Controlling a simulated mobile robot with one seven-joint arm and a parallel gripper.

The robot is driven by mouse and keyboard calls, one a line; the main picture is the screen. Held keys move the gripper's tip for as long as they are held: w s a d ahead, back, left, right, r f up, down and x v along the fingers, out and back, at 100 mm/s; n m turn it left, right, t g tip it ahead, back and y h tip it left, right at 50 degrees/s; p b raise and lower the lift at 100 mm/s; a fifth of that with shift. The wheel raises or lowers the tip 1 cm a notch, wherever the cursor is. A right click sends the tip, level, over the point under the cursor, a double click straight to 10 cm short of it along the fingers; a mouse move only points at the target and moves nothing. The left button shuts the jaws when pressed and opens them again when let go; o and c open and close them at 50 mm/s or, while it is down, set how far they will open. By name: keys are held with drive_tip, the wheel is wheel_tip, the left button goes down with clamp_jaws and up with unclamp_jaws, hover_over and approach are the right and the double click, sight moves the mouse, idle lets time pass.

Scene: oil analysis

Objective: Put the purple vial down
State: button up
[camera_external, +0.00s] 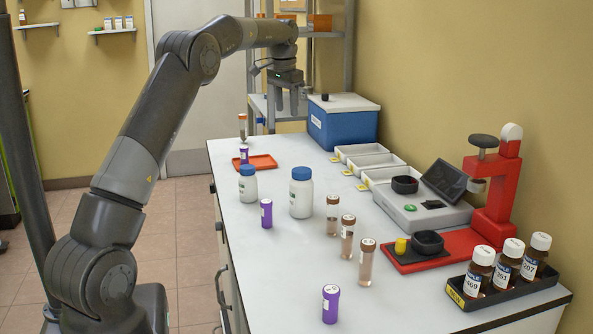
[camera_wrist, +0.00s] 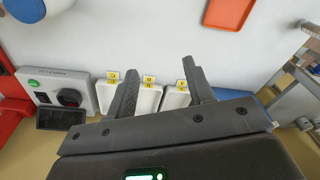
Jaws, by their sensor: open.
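My gripper (camera_external: 286,108) is open and empty, fingers pointing down above the far part of the table. In the wrist view its two fingers (camera_wrist: 162,70) are apart with nothing between them. All three are apart from my gripper. I see no purple vial in the wrist view.
White bottles (camera_external: 301,194) and several brown-capped vials (camera_external: 347,238) stand mid-table. White labelled bins (camera_external: 367,163), a grey device (camera_external: 424,212), a red stand (camera_external: 497,205) and a black bottle rack (camera_external: 462,299) line the right. A blue box (camera_external: 342,128) stands behind. The front-left table is clear.

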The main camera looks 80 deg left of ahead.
drive_tip(key=d+r+m+t, duration=0.1)
drive_tip(key=d+r, duration=0.2)
drive_tip(key=d, duration=0.8)
drive_tip(key=d+r+m, duration=0.1)
drive_tip(key=d+r, duration=0.3)
drive_tip(key=d, duration=0.7)
drive_tip(key=d+r+m+t, duration=0.1)
drive_tip(key=d+r, duration=0.2)
drive_tip(key=d, duration=0.8)
drive_tip(key=s+d+f+t, duration=0.1)
drive_tip(key=s+d, duration=0.8)
drive_tip(key=d, duration=0.3)
drive_tip(key=s+d+f+m+t, duration=0.1)
drive_tip(key=s+d+f, duration=0.3)
drive_tip(key=s+d, duration=0.1)
drive_tip(key=s+d+f+m+h, duration=0.1)
drive_tip(key=s+d+f, duration=0.3)
drive_tip(key=s, duration=0.4)
drive_tip(key=shift+d+f+t, duration=0.35)
drive_tip(key=shift+d+t, duration=0.05)
drive_tip(key=shift+d, duration=0.3)
drive_tip(key=shift+o, duration=0.5)
drive_tip(key=shift+s, duration=0.1)
